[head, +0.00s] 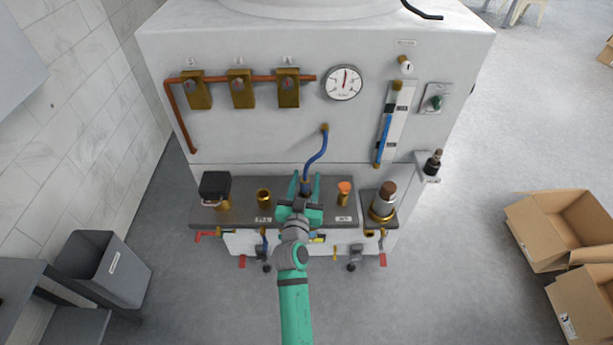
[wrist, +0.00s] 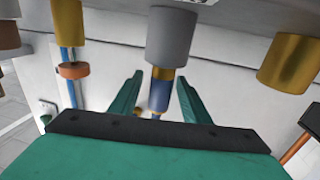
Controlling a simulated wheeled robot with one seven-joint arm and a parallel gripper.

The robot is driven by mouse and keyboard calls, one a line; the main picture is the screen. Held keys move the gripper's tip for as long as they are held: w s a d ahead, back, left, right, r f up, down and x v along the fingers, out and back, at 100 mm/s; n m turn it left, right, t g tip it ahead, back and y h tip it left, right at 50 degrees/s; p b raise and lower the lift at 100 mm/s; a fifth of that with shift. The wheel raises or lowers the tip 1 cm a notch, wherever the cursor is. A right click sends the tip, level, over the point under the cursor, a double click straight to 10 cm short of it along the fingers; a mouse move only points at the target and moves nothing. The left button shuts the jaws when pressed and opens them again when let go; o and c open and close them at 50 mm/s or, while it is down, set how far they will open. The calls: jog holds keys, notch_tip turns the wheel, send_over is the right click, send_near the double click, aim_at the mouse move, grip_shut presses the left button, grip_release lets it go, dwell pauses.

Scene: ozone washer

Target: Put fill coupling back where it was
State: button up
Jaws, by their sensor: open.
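The fill coupling is a grey cylinder (wrist: 170,38) with a brass ring and a blue end, seen in the wrist view. It is joined to the blue hose (head: 318,152), which comes out of the machine's front. My gripper (head: 305,181) is over the middle of the shelf, at the lower end of the hose. Its two green fingers also show in the wrist view (wrist: 160,80), apart, with the coupling's brass and blue part lined up between them. I cannot tell whether they touch it. In the head view my gripper hides most of the coupling and what is under it.
The dark shelf (head: 234,217) carries a brass socket (head: 264,197) left of my gripper, and an orange-capped fitting (head: 344,192) and grey-brown fitting (head: 383,203) to the right. A black-topped fitting (head: 215,188) stands far left. Red-handled valves hang below the shelf edge.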

aim_at(304, 188)
jog(key=s, duration=0.3)
jog(key=s+a, duration=0.1)
jog(key=s, duration=0.5)
jog(key=shift+a, duration=0.2)
